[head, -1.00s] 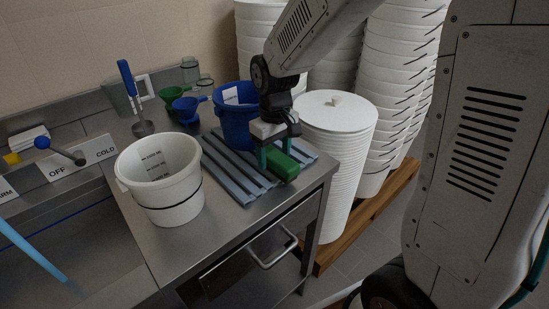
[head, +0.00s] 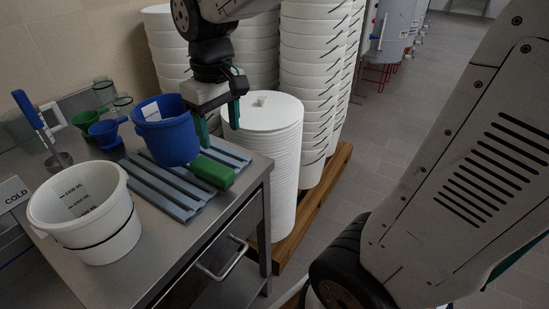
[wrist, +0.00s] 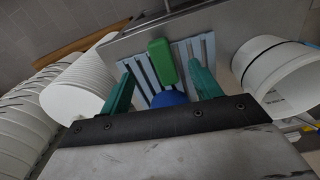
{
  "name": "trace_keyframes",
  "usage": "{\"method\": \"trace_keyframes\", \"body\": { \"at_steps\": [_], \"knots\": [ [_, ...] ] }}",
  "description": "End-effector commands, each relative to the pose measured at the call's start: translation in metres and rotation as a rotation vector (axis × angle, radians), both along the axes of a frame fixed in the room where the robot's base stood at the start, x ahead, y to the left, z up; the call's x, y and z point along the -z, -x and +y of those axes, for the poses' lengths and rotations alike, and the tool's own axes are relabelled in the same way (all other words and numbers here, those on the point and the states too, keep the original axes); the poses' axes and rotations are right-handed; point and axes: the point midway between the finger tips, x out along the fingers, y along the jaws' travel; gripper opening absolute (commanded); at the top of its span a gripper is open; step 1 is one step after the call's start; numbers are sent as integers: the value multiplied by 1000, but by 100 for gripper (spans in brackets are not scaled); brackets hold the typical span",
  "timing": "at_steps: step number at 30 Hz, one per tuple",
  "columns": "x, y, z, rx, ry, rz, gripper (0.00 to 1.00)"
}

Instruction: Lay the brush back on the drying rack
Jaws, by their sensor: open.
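The green brush (head: 212,170) lies on the near right end of the grey-blue ridged drying rack (head: 160,187). In the wrist view the brush (wrist: 161,62) lies across the rack's slats (wrist: 196,48), ahead of the fingers and apart from them. My gripper (head: 219,121) is open and empty, raised above the back right part of the rack. Its two teal fingers also show in the wrist view (wrist: 162,76), spread wide with nothing held between them.
A blue bucket (head: 165,135) stands at the rack's back left, close to my gripper. A white bucket (head: 100,235) stands left of the rack. A tall stack of white lids (head: 264,112) stands just past the counter's right edge.

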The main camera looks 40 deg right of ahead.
Motion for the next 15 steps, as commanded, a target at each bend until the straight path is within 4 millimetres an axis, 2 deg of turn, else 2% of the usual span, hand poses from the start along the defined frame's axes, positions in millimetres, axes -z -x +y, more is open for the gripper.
{"method": "trace_keyframes", "body": {
  "at_steps": [1,6,10,15],
  "knots": [
    [-8,25,-5,30,-2,-20,63],
    [-11,98,-15,126,-6,-52,63],
    [-6,137,-19,181,-9,-71,63],
    [1,162,-21,219,-12,-82,63]
  ]
}}
